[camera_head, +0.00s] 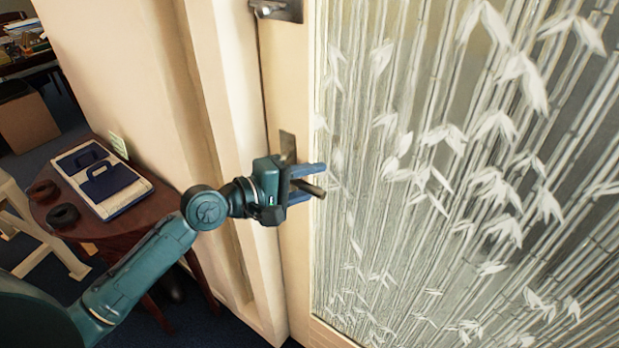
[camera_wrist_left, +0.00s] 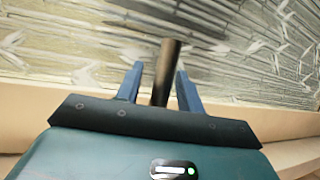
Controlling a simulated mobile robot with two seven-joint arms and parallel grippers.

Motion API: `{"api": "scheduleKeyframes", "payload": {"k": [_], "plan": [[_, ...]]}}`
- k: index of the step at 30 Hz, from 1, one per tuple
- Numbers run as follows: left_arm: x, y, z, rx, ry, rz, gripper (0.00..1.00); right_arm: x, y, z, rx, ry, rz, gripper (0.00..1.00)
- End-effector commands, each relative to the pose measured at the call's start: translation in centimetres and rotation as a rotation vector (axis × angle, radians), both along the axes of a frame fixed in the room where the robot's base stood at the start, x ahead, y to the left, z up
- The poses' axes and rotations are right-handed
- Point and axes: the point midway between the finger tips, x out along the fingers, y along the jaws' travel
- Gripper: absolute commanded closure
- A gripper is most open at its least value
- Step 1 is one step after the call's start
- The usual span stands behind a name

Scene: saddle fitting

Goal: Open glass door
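The glass door has a cream frame and a large pane (camera_head: 470,170) etched with white bamboo stems and leaves. The pane also shows in the left wrist view (camera_wrist_left: 60,45). The door looks closed. A dark bar handle (camera_head: 312,189) sticks out beside a metal plate (camera_head: 288,147) on the door frame. My left gripper (camera_head: 313,182) is at this handle, its blue fingers on either side of it. In the left wrist view the handle (camera_wrist_left: 167,65) lies between the fingers with gaps beside it, so the gripper looks open. My right gripper is not in view.
Another metal fitting (camera_head: 277,9) sits higher on the door frame. Left of the door, a round dark wooden table (camera_head: 120,225) holds a tray with blue handled items (camera_head: 107,181) and dark rings (camera_head: 62,215). A pale stool (camera_head: 35,232) stands at the left edge.

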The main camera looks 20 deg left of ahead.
Motion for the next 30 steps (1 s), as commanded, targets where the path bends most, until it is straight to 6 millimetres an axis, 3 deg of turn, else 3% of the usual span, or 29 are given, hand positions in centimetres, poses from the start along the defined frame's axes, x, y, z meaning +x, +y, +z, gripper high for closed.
{"api": "scheduleKeyframes", "payload": {"k": [6, 20, 30], "plan": [[0.01, -0.01, -0.03, 0.000, 0.000, 0.000, 0.62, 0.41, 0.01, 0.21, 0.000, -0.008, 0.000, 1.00], [0.00, 0.02, -0.02, 0.000, 0.000, 0.000, 1.00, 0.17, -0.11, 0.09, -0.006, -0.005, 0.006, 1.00], [0.00, 0.04, -0.04, 0.000, 0.000, 0.001, 1.00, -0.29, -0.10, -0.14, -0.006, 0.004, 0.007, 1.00]]}}
